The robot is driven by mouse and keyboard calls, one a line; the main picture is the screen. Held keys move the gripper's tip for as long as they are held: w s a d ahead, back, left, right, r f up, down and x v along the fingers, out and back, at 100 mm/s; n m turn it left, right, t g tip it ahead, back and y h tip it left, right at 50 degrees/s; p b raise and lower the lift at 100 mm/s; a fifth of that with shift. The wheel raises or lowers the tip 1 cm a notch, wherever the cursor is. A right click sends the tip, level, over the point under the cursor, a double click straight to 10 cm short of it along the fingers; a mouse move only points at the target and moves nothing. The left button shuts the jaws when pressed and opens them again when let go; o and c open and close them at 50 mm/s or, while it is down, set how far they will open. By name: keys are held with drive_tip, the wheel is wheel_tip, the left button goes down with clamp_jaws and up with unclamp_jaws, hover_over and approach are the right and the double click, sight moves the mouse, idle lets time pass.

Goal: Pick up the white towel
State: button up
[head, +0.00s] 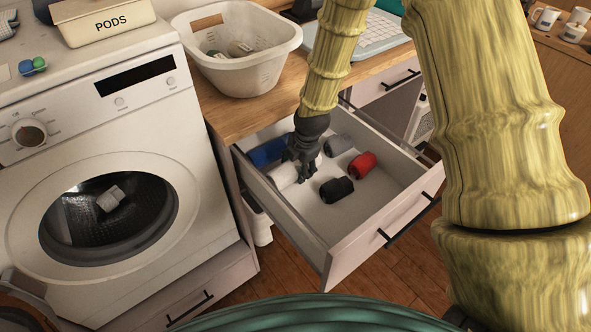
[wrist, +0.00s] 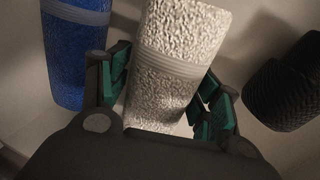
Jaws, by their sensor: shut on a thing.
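The white towel (wrist: 180,60) is a rolled towel with a ribbed band, inside the open drawer. In the wrist view it lies between the two green-padded fingers of my gripper (wrist: 165,100). In the head view my gripper (head: 300,168) reaches down into the drawer, and part of the white towel (head: 283,176) shows at its left; the rest is hidden by the gripper. My gripper is shut on the white towel. I cannot tell whether the towel is lifted off the drawer floor.
The open drawer (head: 375,220) also holds a blue towel (head: 266,152), a black towel (head: 337,190), a red towel (head: 362,165) and a grey towel (head: 338,146). A washing machine (head: 110,160) stands at left. A white laundry basket (head: 245,70) is on the counter above.

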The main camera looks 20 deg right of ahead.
drive_tip(key=v, duration=0.3)
drive_tip(key=w+v, duration=0.1)
drive_tip(key=v, duration=0.2)
drive_tip(key=w+v, duration=0.1)
drive_tip(key=v, duration=0.2)
drive_tip(key=shift+a+r, duration=0.45)
drive_tip(key=shift+r, duration=0.05)
drive_tip(key=s+d, duration=0.5)
drive_tip(key=d, duration=0.3)
drive_tip(key=s+d+b, duration=0.1)
drive_tip(key=s+d, duration=0.4)
drive_tip(key=d, duration=0.3)
drive_tip(key=shift+d, duration=0.3)
drive_tip(key=shift+w, duration=0.1)
